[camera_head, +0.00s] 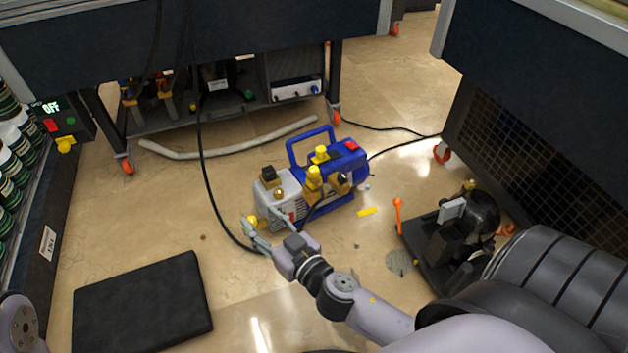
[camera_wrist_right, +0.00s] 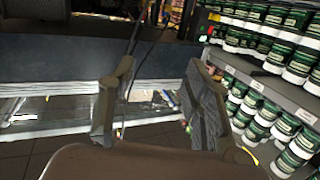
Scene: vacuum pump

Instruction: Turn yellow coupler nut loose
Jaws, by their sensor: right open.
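The vacuum pump (camera_head: 283,187), grey with a blue body and handle, stands on the floor. Yellow fittings (camera_head: 314,178) rise from its middle, and another yellow cap (camera_head: 320,154) sits farther back. A small round yellow part (camera_head: 251,220) shows at the pump's front left, beside my gripper's fingers. I cannot tell which yellow part is the coupler nut. My right gripper (camera_head: 264,222) is open at the pump's front left end. In the right wrist view its spread fingers (camera_wrist_right: 160,68) have nothing visibly held between them. My left gripper is not in view.
A black hose (camera_head: 213,190) hangs from the bench and curves along the floor near my gripper. A black mat (camera_head: 142,305) lies at front left. A black cart (camera_head: 430,255) stands right of the pump.

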